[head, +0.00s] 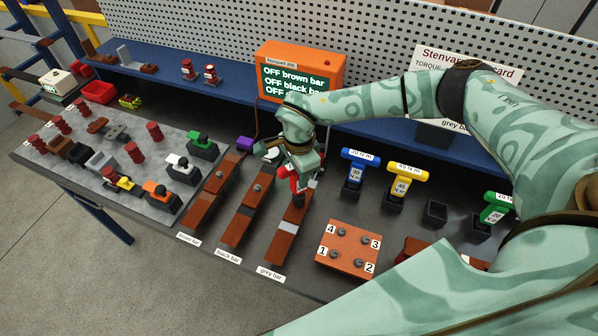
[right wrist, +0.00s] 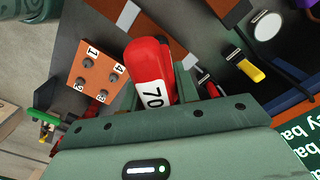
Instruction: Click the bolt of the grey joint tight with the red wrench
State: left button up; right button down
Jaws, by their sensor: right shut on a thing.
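My right gripper (head: 302,165) is shut on the red wrench (head: 296,184), above the upper part of the grey bar (head: 280,247). In the right wrist view the red wrench (right wrist: 148,62) shows its rounded handle end and a white label reading 70. The grey bar is a brown bar with a light grey band across it; its label lies at its near end. The wrench's lower end is over the bar, where the gripper and wrench hide the joint's bolt. I cannot tell whether the wrench touches the bolt. My left gripper is not in view.
The black bar (head: 236,226) and brown bar (head: 202,212) lie to the left. A numbered bolt block (head: 345,262), blue wrench (head: 358,157), yellow wrench (head: 404,172) and empty holder (head: 434,212) stand right. The orange display (head: 300,70) reads OFF on its lines, the last partly hidden.

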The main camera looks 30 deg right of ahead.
jog(key=shift+r+p, duration=1.75)
jog(key=shift+r, duration=0.5)
